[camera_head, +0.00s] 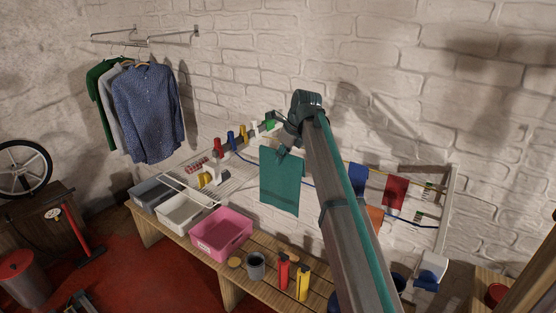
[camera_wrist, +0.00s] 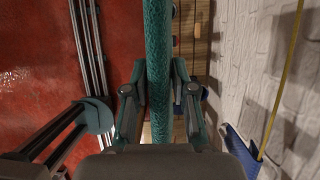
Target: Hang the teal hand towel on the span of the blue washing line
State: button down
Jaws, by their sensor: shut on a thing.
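The teal hand towel (camera_head: 281,183) hangs down from my gripper (camera_head: 286,150) in the head view, spread flat and upright. In the wrist view the towel (camera_wrist: 158,70) is a narrow teal strip between the two fingers of my gripper (camera_wrist: 159,72), which is shut on it. The blue washing line (camera_head: 308,185) shows on both sides of the towel in the head view. The towel covers the stretch between; I cannot tell whether they touch. My arm hides part of the line further right.
A blue cloth (camera_head: 358,178) and a red cloth (camera_head: 395,192) hang at the right of the rack. Below stands a slatted bench (camera_head: 262,291) with a pink tub (camera_head: 221,236), a grey mug (camera_head: 256,265) and red and yellow bottles. A yellow cord (camera_wrist: 284,82) runs near the brick wall.

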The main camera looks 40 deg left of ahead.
aim_at(283, 176)
jog(key=shift+w+a, duration=0.15)
jog(key=shift+w, duration=0.55)
notch_tip(283, 176, down, 2)
jog(key=shift+s, duration=0.15)
jog(key=shift+f+b, duration=0.75)
jog(key=shift+f, duration=2.5)
